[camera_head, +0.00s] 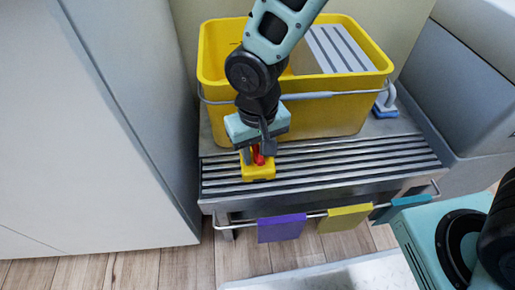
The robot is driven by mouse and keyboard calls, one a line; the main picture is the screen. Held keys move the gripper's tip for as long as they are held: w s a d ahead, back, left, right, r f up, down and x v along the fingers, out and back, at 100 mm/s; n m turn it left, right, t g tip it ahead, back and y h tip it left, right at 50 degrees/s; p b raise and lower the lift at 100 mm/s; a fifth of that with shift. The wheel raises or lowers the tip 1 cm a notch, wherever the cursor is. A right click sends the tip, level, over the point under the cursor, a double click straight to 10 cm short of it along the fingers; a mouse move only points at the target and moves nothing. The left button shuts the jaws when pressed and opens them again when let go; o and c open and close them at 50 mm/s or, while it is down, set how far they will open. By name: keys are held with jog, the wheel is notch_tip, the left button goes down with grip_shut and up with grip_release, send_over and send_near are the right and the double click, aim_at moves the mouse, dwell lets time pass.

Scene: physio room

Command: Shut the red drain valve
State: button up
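The red drain valve (258,157) is a small red handle on a yellow block (258,174). The block sits at the front of a slatted metal bench, before a yellow tub. My gripper (257,153) points down right over the block, its dark fingers at the red handle. One finger shows left of the red part and one to its right. I cannot tell whether they touch or grip it. Part of the handle is hidden by the gripper.
The yellow tub (337,119) with a grey bar handle stands on the slatted bench (330,165). Purple (282,228), olive (345,218) and teal cloths hang from the front rail. A blue-and-white brush (386,105) lies right of the tub. A pale cabinet (100,130) stands close on the left.

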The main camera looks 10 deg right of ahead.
grip_shut()
jog(key=shift+r+n+p, duration=0.15)
jog(key=shift+n+p, duration=0.25)
jog(key=shift+p, duration=0.15)
jog(key=shift+r+n+p, duration=0.1)
jog(key=shift+n+p, duration=0.5)
jog(key=shift+p, duration=0.15)
jog(key=n+p, duration=0.2)
jog(key=shift+n, duration=0.3)
jog(key=n+p, duration=0.5)
jog(key=n, duration=0.1)
jog(key=n+p, duration=0.3)
jog(key=n, duration=0.2)
jog(key=shift+n, duration=0.4)
jog(key=shift+f, duration=0.2)
